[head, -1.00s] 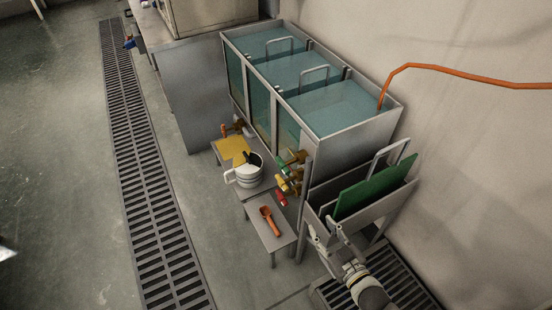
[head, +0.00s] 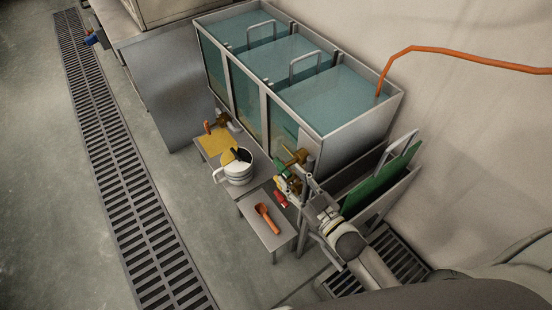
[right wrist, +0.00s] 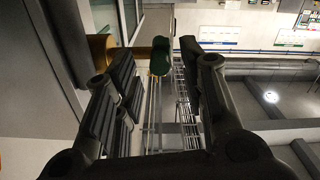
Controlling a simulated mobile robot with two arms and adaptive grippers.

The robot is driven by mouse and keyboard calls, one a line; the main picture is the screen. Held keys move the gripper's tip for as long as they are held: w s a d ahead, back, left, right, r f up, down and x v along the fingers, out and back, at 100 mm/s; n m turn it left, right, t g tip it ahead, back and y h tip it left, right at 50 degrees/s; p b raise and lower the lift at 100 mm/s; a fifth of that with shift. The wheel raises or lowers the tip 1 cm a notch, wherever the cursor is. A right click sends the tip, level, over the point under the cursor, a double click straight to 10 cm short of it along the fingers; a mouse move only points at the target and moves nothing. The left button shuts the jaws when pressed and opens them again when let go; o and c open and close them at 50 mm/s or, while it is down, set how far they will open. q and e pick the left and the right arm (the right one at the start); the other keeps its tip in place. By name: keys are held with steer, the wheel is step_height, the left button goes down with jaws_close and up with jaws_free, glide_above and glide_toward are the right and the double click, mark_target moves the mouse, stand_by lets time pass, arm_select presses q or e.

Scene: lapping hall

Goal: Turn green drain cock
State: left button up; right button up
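The green drain cock (head: 279,166) sits on the brass fitting low on the front of the rinse tank, partly hidden beside my right gripper in the head view. In the right wrist view its green handle (right wrist: 160,52) shows between the far ends of my fingers. My right gripper (head: 297,184) reaches in from the lower right to the valves. In the wrist view it is open (right wrist: 157,62), with a finger on either side of the handle and gaps visible. I cannot tell whether a finger touches it. My left gripper is out of view.
A red handle (head: 281,199) is just below the green one. A white jug (head: 238,174) stands on a low bench, and an orange scoop (head: 266,217) lies on a small stool. A green board (head: 372,190) leans in a rack beside my right arm. The three-bay tank (head: 345,137) is behind.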

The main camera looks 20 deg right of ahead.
mark_target(277, 160)
steer(key=x, duration=0.6)
steer(key=shift+w, duration=0.15)
steer(key=shift+x, duration=0.8)
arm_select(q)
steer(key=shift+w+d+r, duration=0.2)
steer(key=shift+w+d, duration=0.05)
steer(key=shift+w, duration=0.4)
arm_select(e)
steer(key=shift+f, duration=0.15)
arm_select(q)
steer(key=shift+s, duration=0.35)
arm_select(e)
jaws_close()
